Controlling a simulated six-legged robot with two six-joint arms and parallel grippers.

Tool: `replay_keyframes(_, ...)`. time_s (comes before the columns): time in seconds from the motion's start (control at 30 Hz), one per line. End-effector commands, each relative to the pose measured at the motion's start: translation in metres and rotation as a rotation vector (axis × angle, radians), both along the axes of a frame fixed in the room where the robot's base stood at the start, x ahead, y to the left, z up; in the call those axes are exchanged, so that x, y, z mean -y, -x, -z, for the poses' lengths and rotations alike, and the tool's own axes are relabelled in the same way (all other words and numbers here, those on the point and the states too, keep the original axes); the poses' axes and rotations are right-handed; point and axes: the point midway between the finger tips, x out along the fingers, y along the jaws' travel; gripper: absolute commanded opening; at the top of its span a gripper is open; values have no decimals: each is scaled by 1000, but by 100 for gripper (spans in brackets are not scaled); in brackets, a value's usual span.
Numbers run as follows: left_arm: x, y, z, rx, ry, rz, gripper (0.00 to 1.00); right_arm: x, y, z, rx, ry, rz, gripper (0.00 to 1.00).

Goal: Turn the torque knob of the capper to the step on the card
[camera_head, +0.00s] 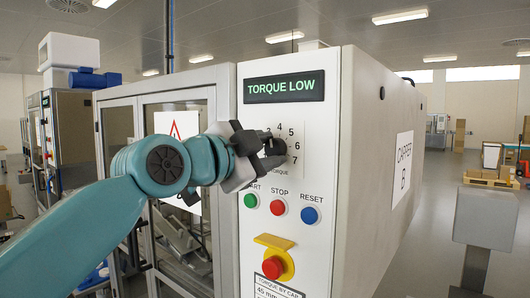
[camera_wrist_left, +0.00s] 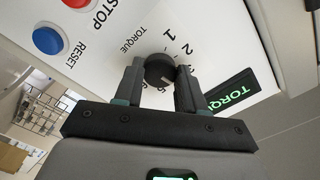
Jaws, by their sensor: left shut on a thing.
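The torque knob (camera_head: 277,147) is a dark round knob on the white front of the capper (camera_head: 340,120). My left gripper (camera_head: 268,143) is shut on it, and the wrist view shows one finger on each side of the knob (camera_wrist_left: 159,70). Dial numbers such as 4, 5, 6 and 7 show around it in the head view; 1 and 2 show in the wrist view. I cannot tell which step the knob points to. The display (camera_head: 285,87) reads TORQUE LOW. The card (camera_head: 275,289), headed TORQUE BY CAP with a 45 mm line, is cut off by the bottom edge.
Below the knob are a green start button (camera_head: 251,200), a red stop button (camera_head: 278,207) and a blue reset button (camera_head: 310,215). A red emergency button (camera_head: 273,266) on a yellow mount sits lower. Glazed doors (camera_head: 165,115) stand to the left.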

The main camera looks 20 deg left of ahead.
Motion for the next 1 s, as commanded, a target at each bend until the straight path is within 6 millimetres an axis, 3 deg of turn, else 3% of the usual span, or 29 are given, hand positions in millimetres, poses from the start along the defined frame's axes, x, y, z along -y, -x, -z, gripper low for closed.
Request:
replay_keyframes(0.33, -1, 2, -6, 64, -130, -2, 9, 0, 0, 1, 0, 0, 0, 83)
replay_keyframes(0.9, -1, 1, -5, 72, -157, -3, 9, 0, 0, 1, 0, 0, 0, 83)
replay_keyframes(0.93, -1, 1, -5, 72, -157, -3, 46, 0, 0, 1, 0, 0, 0, 83)
replay_keyframes(1.0, -1, 1, -5, 71, -157, -2, 65, 0, 0, 1, 0, 0, 0, 83)
